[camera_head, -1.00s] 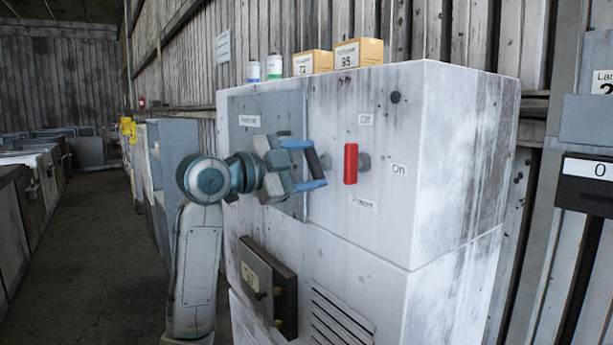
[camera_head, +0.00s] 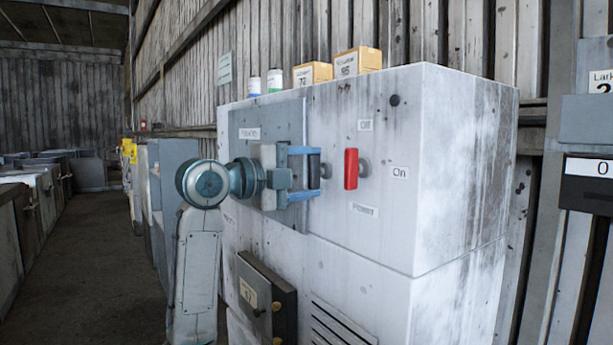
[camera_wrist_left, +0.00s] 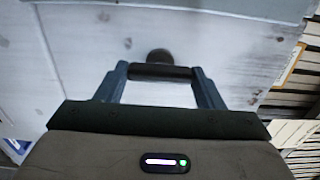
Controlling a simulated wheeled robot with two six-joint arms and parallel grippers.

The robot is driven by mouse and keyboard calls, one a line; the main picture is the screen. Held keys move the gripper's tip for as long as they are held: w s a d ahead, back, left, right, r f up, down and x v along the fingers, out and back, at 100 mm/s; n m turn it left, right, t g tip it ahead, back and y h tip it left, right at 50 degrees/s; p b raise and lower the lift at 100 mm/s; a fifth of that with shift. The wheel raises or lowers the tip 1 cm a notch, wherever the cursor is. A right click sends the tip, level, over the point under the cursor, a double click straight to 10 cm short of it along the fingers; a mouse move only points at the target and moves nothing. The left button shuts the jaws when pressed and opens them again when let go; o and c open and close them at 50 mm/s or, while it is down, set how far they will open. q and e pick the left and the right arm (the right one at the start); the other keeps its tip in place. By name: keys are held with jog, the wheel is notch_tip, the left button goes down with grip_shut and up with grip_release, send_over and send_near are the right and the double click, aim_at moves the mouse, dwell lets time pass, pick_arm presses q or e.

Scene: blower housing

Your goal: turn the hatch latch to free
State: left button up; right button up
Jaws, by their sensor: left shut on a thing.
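The hatch (camera_head: 242,115) is a blue-grey panel on the front of a stained white cabinet. The hatch latch (camera_head: 314,170) is a dark bar handle near the panel's right edge, now standing upright in the head view. My left gripper (camera_head: 312,174) is shut on the latch, its blue fingers above and below the bar. In the left wrist view the dark bar (camera_wrist_left: 160,72) spans the gap between the fingertips, with a round mount (camera_wrist_left: 160,56) behind it. Parts of the panel and its lower label are hidden by my left arm. My right gripper is not in view.
A red power handle (camera_head: 351,169) stands upright just right of the latch, between the labels Off and On. A dark box (camera_head: 267,297) juts out below the hatch. Cartons (camera_head: 357,61) and small bottles (camera_head: 274,80) stand on top. The aisle at left is open.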

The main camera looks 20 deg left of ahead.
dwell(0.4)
pick_arm(q)
jog(key=o, duration=1)
jog(key=shift+s+a+f, duration=0.1)
jog(key=shift+s+a, duration=0.1)
jog(key=shift+s, duration=0.05)
jog(key=b+v, duration=0.4)
jog(key=v, duration=0.6)
jog(key=shift+b, duration=0.4)
